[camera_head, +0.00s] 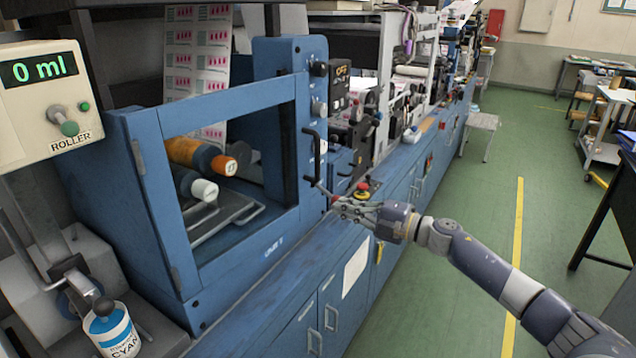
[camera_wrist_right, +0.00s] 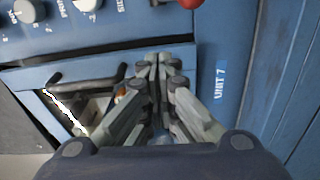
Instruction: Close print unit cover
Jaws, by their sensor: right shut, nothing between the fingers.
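The print unit cover (camera_head: 215,101) looks like a blue frame around a large window on the near print unit in the head view. Rollers show through the window; whether the cover is fully shut, I cannot tell. A black bar handle (camera_head: 317,155) stands at its right side. My right gripper (camera_head: 335,197) is shut and empty, its fingertips just below and right of this handle. In the right wrist view the shut fingers (camera_wrist_right: 160,62) point at the blue unit, beside a dark bar (camera_wrist_right: 85,75) and the window opening. Contact cannot be told. My left gripper is not in view.
A red button (camera_head: 362,187) sits close to my right gripper. A roller control box (camera_head: 45,95) and a cyan ink bottle (camera_head: 112,330) stand at the left. More machine units run to the back.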

